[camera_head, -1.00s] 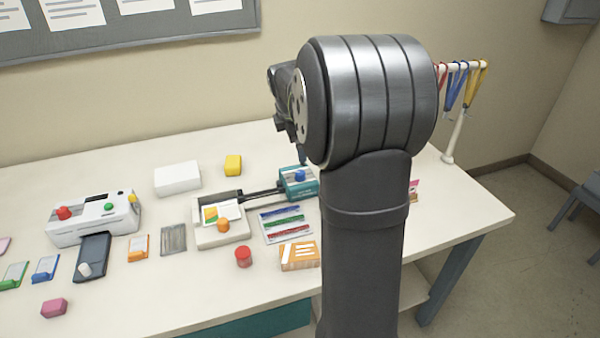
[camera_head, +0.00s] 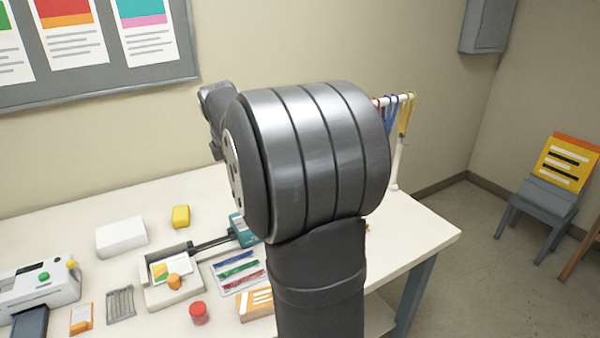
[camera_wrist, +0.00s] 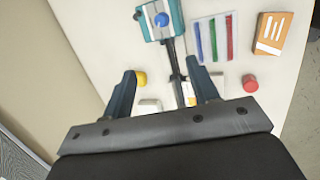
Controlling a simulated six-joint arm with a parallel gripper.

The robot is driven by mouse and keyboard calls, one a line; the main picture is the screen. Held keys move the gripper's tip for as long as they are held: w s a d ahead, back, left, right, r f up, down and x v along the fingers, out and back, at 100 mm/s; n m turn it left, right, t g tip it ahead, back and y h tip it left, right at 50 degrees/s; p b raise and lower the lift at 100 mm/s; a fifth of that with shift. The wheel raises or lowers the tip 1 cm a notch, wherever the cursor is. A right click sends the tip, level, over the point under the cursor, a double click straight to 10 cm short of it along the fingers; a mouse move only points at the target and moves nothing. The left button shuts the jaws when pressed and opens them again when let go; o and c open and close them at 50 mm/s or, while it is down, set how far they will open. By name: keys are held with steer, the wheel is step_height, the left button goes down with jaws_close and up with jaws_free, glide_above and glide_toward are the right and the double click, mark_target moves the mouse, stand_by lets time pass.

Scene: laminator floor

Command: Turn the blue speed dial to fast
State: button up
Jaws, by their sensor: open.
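The blue dial (camera_wrist: 161,19) is a small round knob on a teal block (camera_wrist: 150,32), near the top of the wrist view. In the head view the teal block (camera_head: 241,231) shows only in part, and my arm hides its dial. My gripper (camera_wrist: 162,77) is open, its two teal fingers spread apart with nothing held between them. In the wrist picture the dial lies beyond the fingertips, roughly in line with the gap. The fingers do not touch it.
A dark bar (camera_head: 212,243) joins the teal block to a cream tray (camera_head: 175,291) with an orange knob. Nearby are a red cylinder (camera_head: 198,313), coloured strips (camera_head: 238,273), a yellow block (camera_head: 180,216) and a white box (camera_head: 121,237). A lanyard stand (camera_head: 398,165) is at the right.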

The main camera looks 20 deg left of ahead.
steer(key=w+d+f+m+g+y, duration=0.3)
steer(key=w+d+f+m+g, duration=0.15)
steer(key=w+f+m, duration=0.45)
steer(key=shift+n, duration=0.3)
steer(key=x, duration=1)
steer(key=w+a+x, duration=0.1)
steer(key=x, duration=0.4)
steer(key=shift+a+f, duration=0.1)
steer(key=c, duration=1)
steer(key=shift+o, duration=0.2)
